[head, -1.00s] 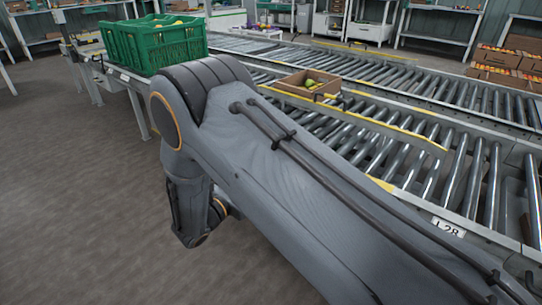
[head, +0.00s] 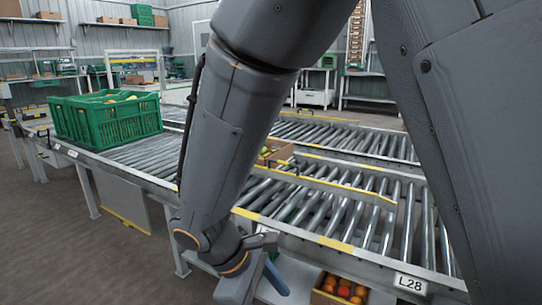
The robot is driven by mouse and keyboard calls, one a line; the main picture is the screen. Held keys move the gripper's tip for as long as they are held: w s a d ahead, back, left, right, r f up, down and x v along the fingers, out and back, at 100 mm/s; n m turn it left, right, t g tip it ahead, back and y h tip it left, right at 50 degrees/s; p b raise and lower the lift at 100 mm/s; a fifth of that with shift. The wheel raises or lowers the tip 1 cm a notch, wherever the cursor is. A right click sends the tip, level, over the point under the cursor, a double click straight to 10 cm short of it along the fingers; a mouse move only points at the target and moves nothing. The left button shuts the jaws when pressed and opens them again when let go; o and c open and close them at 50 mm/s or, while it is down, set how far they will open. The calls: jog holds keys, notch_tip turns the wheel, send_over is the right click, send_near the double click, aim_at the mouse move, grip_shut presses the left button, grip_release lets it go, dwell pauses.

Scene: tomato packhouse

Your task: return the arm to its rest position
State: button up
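My arm fills the middle and right of the head view, raised and bent. Its forearm hangs down in front of the roller conveyor (head: 330,215). The wrist joints are low at centre, by the conveyor's near side, and run off the bottom edge.
Green crates (head: 115,127) with produce stand on the conveyor at left. A cardboard box (head: 279,152) of produce sits behind my forearm. A box of tomatoes (head: 327,299) is low beneath the near conveyor edge. The floor (head: 60,240) at left is clear.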

jog(key=s+a+r+m+y, duration=0.1)
jog(key=s+r+m+y, duration=0.2)
jog(key=s+m+y, duration=0.35)
jog(key=s+d+r+m+p, duration=0.1)
jog(key=d+r+m+p, duration=0.3)
jog(key=d+r+p, duration=0.6)
jog(key=s+d+r+m+p, duration=0.1)
jog(key=d+r+m+p, duration=0.3)
jog(key=d+r+p, duration=0.5)
jog(key=shift+s+d+r+g+h+p, duration=0.15)
jog(key=shift+d+r+g+h+p, duration=0.25)
jog(key=shift+r+p, duration=3.8)
jog(key=shift+f, duration=0.1)
